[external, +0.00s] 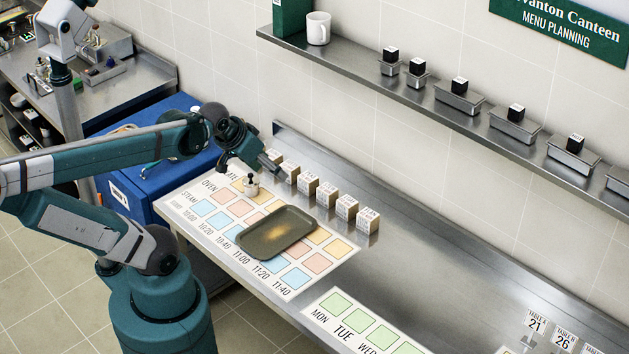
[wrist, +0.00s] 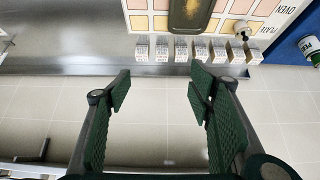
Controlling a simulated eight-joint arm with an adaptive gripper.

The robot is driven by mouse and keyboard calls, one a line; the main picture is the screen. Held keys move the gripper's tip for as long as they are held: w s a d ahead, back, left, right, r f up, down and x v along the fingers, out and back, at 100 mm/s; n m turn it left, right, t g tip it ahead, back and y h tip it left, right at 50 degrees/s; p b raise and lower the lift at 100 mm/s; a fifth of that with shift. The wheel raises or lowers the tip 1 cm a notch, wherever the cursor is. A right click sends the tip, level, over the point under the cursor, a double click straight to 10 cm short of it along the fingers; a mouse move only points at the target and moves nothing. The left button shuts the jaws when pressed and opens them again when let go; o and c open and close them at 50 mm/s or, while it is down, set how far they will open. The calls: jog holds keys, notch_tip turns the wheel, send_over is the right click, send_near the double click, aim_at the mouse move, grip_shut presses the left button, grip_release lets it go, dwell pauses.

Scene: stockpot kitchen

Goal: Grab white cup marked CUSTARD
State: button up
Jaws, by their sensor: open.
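A white mug (external: 318,28) stands upright at the left end of the wall shelf in the external view, beside a green box. No CUSTARD marking can be read on it, and I do not make it out in the wrist view. My gripper (external: 270,160) is above the back left part of the counter, near the row of small labelled blocks, well below and left of the mug. In the wrist view my gripper (wrist: 158,90) is open, with nothing between its green pads.
Several labelled blocks (external: 307,186) line the counter's back; they show in the wrist view (wrist: 181,50). A dark tray (external: 262,247) and a small white pot with a black top (external: 251,186) sit on the chart. The wall shelf (external: 370,88) holds small bins. The counter's right middle is clear.

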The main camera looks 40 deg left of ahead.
jog(key=n+g+b, duration=0.7)
jog(key=n+b, duration=0.1)
jog(key=n, duration=1.2)
send_over(251, 187)
jog(key=w+a, duration=0.2)
notch_tip(251, 187, down, 26)
jog(key=shift+w+f, duration=0.1)
jog(key=shift+a+f, duration=0.25)
jog(key=shift+f, duration=1.3)
